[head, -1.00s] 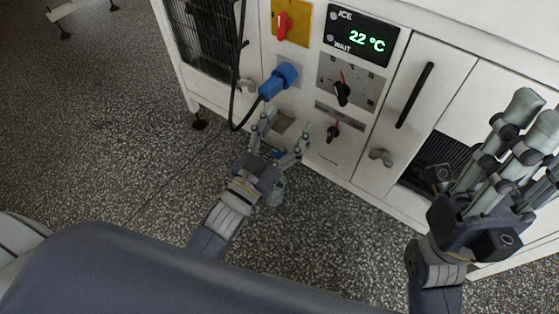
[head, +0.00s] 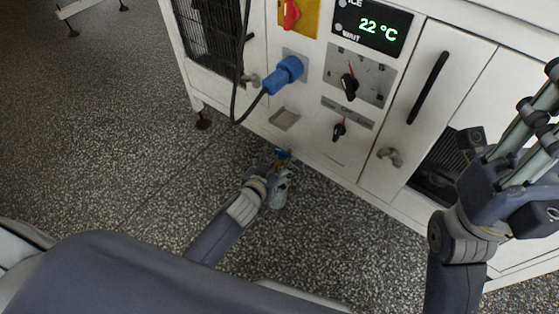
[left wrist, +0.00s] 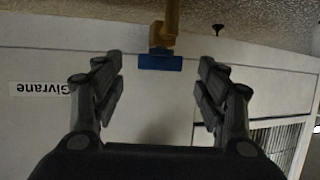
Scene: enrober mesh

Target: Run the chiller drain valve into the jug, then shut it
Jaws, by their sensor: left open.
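The drain valve (left wrist: 162,40) shows in the left wrist view as a brass body with a blue handle bar (left wrist: 160,62). In the head view a bit of blue (head: 283,154) shows low at the machine's front, partly hidden by my left gripper (head: 276,163). In the left wrist view my left gripper (left wrist: 160,72) has its fingers spread wide, with the blue handle between them in the picture and touching neither. My right gripper (head: 528,130) is at the right, fingertips cut off.
The white machine (head: 330,165) has a display (head: 372,26) reading 22 °C, a blue plug (head: 284,74) with a black cable, and dark knobs (head: 348,86). A door with a black handle (head: 428,88) is at the right. The speckled floor (head: 110,150) at the left is clear.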

